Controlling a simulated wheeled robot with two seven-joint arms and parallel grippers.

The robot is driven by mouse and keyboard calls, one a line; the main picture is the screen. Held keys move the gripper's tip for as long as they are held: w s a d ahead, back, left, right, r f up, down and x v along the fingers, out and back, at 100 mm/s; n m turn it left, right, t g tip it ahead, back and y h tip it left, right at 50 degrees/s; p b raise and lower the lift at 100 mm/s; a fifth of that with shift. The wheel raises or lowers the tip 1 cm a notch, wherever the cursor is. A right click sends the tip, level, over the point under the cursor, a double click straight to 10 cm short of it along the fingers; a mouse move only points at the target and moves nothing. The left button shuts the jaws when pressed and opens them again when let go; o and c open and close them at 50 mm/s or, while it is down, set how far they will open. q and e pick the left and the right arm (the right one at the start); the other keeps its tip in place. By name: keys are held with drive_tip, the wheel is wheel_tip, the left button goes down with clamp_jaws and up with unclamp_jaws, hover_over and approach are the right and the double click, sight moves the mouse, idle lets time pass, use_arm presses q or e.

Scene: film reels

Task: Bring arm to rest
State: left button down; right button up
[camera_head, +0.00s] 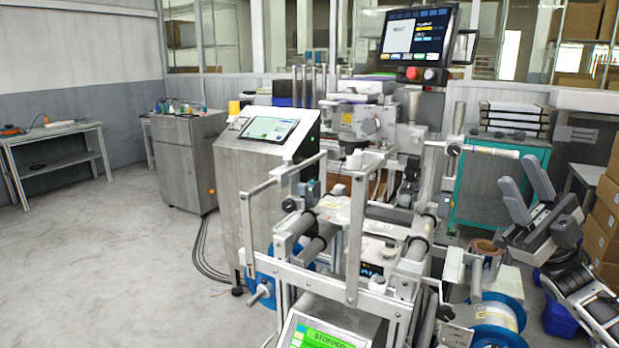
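My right gripper (517,170) is at the right side of the head view, its two grey fingers pointing up and spread apart with nothing between them. Its arm comes in from the lower right. The gripper is apart from the machine, with clear air around it. My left gripper is not in view. A blue-flanged film reel (500,316) with a pale roll is mounted low on the right side of the machine. Another blue reel (266,290) is partly hidden behind the machine's frame on the left.
The labelling machine (352,205) with rollers and metal bars fills the centre. A monitor (416,36) stands above it, and a green screen (325,336) at the bottom reads "STOPPED". Cardboard boxes (601,230) and a blue bin (559,318) are at the right. The left floor is clear.

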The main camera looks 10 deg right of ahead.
drive_tip(key=w+d+f+m+t+h, duration=0.4)
drive_tip(key=w+m+t+h, duration=0.3)
drive_tip(key=h, duration=0.5)
drive_tip(key=w+d+f+m+t+h, duration=0.35)
drive_tip(key=w+f+m+h, duration=0.2)
drive_tip(key=m+h, duration=0.45)
drive_tip(key=d+f+m+g+h, duration=0.4)
drive_tip(key=d+f+g+h, duration=0.3)
drive_tip(key=d+f+h, duration=0.3)
drive_tip(key=s+a+f+g+y, duration=0.15)
drive_tip(key=s+a+f, duration=0.35)
drive_tip(key=a+f, duration=0.55)
drive_tip(key=s+a+f+y, duration=0.3)
drive_tip(key=s+a+f, duration=0.1)
drive_tip(key=a+f, duration=0.7)
drive_tip(key=s+a+f+m+g+y, duration=0.2)
drive_tip(key=s+a+y, duration=0.2)
drive_tip(key=s+a, duration=1.2)
drive_tip(key=a, duration=0.4)
drive_tip(key=shift+s+f, duration=0.15)
drive_tip(key=shift+s, duration=0.25)
